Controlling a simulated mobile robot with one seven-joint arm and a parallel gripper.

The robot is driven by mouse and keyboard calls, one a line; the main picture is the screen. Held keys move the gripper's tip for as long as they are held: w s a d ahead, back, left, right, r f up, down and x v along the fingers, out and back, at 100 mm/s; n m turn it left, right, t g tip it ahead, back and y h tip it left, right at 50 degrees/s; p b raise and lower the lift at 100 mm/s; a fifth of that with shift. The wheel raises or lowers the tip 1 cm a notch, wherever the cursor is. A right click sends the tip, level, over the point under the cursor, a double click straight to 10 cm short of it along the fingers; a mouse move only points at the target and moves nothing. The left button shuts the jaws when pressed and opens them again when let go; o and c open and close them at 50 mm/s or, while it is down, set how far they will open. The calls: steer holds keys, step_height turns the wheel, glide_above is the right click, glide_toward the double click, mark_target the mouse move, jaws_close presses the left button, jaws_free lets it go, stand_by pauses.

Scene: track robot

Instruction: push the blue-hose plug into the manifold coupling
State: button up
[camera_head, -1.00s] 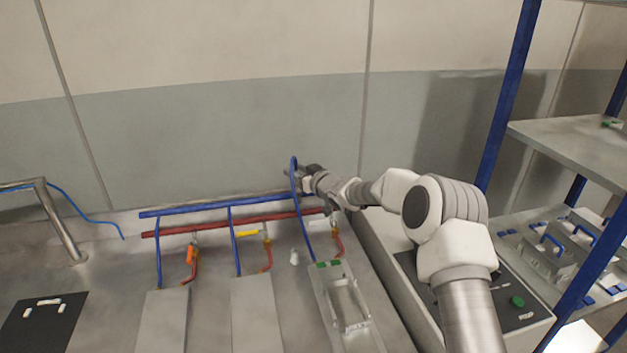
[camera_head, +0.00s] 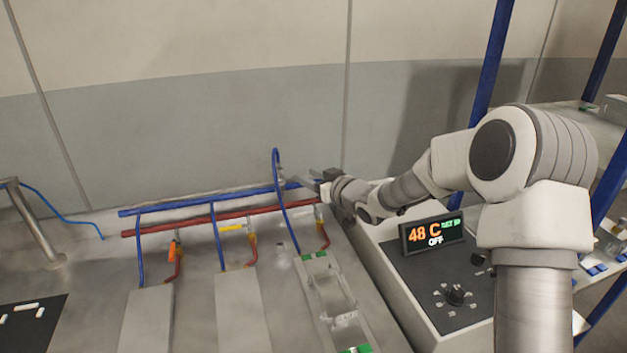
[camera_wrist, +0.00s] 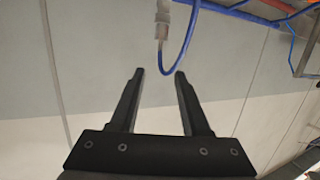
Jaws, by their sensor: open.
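The blue hose (camera_head: 275,156) rises in a tall loop from the right-hand tray, and its top end comes down at the blue manifold pipe (camera_head: 232,200). In the wrist view, the hose (camera_wrist: 192,42) curves into the pale grey plug (camera_wrist: 161,38), which lines up with a fitting (camera_wrist: 163,12) that looks like the coupling. I cannot tell how deep the plug sits. My gripper (camera_head: 308,178) is open and empty, just right of the hose loop.
A red pipe (camera_head: 195,222) runs below the blue one, with orange (camera_head: 172,252) and yellow (camera_head: 230,227) valve handles. A control box with a display (camera_head: 432,234) reading 48 C and OFF stands to the right. A tray with green corners (camera_head: 314,258) lies in front.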

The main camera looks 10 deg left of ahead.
steer(key=shift+v, duration=0.9)
steer(key=s+d+r+m+h, duration=0.3)
steer(key=s+d+r+h, duration=0.3)
steer(key=d, duration=0.4)
steer(key=s+d+r+m+h, duration=0.2)
steer(key=s+d+r+h, duration=0.25)
steer(key=s+d, duration=0.5)
steer(key=s+d+f+m+g, duration=0.1)
steer(key=s+d+m+g, duration=0.1)
steer(key=s, duration=1)
steer(key=s+d+f+m+g, duration=0.2)
steer(key=s+d+g, duration=0.1)
steer(key=s, duration=0.9)
steer(key=shift+d, duration=0.25)
